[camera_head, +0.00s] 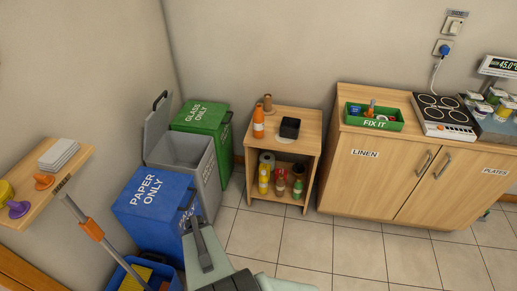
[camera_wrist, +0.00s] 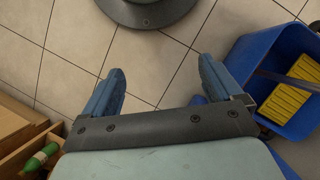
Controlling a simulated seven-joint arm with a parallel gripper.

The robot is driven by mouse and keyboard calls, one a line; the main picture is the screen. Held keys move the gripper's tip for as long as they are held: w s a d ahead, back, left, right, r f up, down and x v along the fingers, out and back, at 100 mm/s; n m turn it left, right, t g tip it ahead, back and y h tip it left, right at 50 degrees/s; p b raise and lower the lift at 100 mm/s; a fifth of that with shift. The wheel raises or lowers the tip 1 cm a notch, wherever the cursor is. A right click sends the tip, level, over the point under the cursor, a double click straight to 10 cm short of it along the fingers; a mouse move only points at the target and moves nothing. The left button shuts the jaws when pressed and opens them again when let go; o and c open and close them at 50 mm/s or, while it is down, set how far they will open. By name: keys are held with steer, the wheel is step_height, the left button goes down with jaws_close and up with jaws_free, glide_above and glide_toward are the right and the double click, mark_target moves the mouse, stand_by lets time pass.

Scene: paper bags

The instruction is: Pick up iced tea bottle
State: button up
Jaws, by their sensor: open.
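A small wooden shelf unit (camera_head: 312,143) in the head view holds several bottles and jars. Inside are a yellow bottle (camera_head: 264,180), a brown bottle (camera_head: 280,180) and a bottle with a red and green look (camera_head: 297,188). An orange bottle (camera_head: 258,122) stands on top. I cannot tell for certain which is the iced tea bottle; the labels are too small. My gripper (camera_wrist: 160,75) is open and empty over the tiled floor in the wrist view. In the head view my arm is at the bottom, in front of the shelf unit and apart from it.
A blue paper bin (camera_head: 155,205), a grey bin (camera_head: 182,155) with raised lid and a green glass bin (camera_head: 205,122) stand left of the shelf. A blue bucket (camera_wrist: 248,62) with a yellow item is near my gripper. Cabinets (camera_head: 380,180) stand right. Floor before them is clear.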

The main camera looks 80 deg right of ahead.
mark_target(260, 124)
steer(key=s+d+r+m+h, duration=0.25)
steer(key=s+d, duration=0.55)
steer(key=d, duration=0.5)
steer(key=s+d+r+m+h, duration=0.15)
steer(key=s+d+h, duration=0.25)
steer(key=s+d, duration=0.7)
steer(key=s+d+r+m+h, duration=0.25)
steer(key=s+d, duration=0.25)
steer(key=d, duration=1.1)
steer(key=w+d+r+n+t+h, duration=0.1)
steer(key=w+d+r+h, duration=0.1)
steer(key=d+r+h, duration=0.35)
steer(key=w+d+r+n+t+h, duration=0.1)
steer(key=w+d+r+n+h, duration=0.15)
steer(key=d, duration=0.55)
steer(key=w+d+r+t+h, duration=0.1)
steer(key=w+r+t+h, duration=0.2)
steer(key=w+r+t, duration=0.55)
steer(key=x, duration=0.7)
steer(key=shift+s+d+r, duration=0.1)
steer(key=shift+d+r, duration=0.25)
steer(key=shift+d, duration=0.15)
steer(key=shift+x, duration=2.85)
steer(key=shift+a+r, duration=0.1)
